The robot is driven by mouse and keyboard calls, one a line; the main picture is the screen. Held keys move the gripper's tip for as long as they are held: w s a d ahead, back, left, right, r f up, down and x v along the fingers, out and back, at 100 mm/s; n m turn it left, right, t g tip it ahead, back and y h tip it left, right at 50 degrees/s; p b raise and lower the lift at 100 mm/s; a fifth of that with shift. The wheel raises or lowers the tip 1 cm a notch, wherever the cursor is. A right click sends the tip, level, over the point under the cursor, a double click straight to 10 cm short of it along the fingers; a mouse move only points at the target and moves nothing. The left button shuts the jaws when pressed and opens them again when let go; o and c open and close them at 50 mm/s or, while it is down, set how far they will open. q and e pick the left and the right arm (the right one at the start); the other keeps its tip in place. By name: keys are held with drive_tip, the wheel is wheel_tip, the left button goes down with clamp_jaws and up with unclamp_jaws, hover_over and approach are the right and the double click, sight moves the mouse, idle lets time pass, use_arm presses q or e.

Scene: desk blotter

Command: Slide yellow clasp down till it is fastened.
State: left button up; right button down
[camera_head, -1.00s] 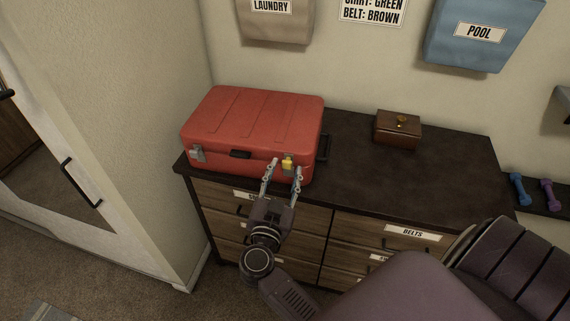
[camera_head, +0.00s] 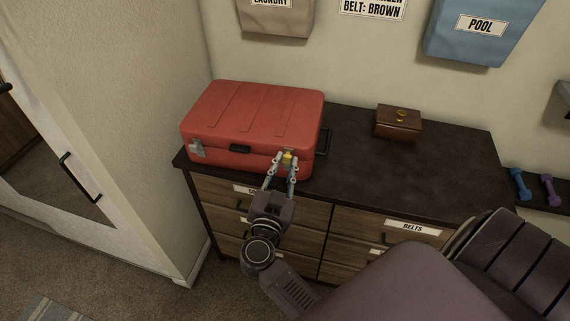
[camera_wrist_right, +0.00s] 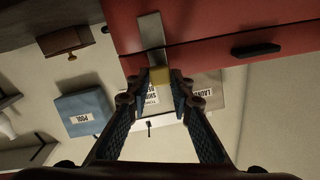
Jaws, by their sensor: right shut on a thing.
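A red suitcase (camera_head: 250,117) lies closed on the left part of the dark dresser top. The yellow clasp (camera_head: 287,158) is at the right of its front face. My right gripper (camera_head: 285,162) is shut on the yellow clasp, with one finger on each side of it. In the right wrist view the yellow clasp (camera_wrist_right: 160,76) sits between the fingertips of my right gripper (camera_wrist_right: 159,84), below a grey metal plate (camera_wrist_right: 150,32) on the red suitcase (camera_wrist_right: 220,25). My left gripper is not in view.
A grey latch (camera_head: 198,149) and a black handle (camera_head: 240,148) are also on the suitcase front. A small wooden box (camera_head: 398,123) stands on the dresser (camera_head: 440,165). The dresser top right of the suitcase is mostly clear. A wall stands at the left.

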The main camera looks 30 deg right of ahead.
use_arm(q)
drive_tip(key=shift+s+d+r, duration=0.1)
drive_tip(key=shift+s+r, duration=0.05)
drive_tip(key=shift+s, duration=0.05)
use_arm(e)
wheel_tip(320, 180, down, 2)
drive_tip(key=shift+f, duration=0.15)
drive_tip(key=c, duration=1.7)
unclamp_jaws()
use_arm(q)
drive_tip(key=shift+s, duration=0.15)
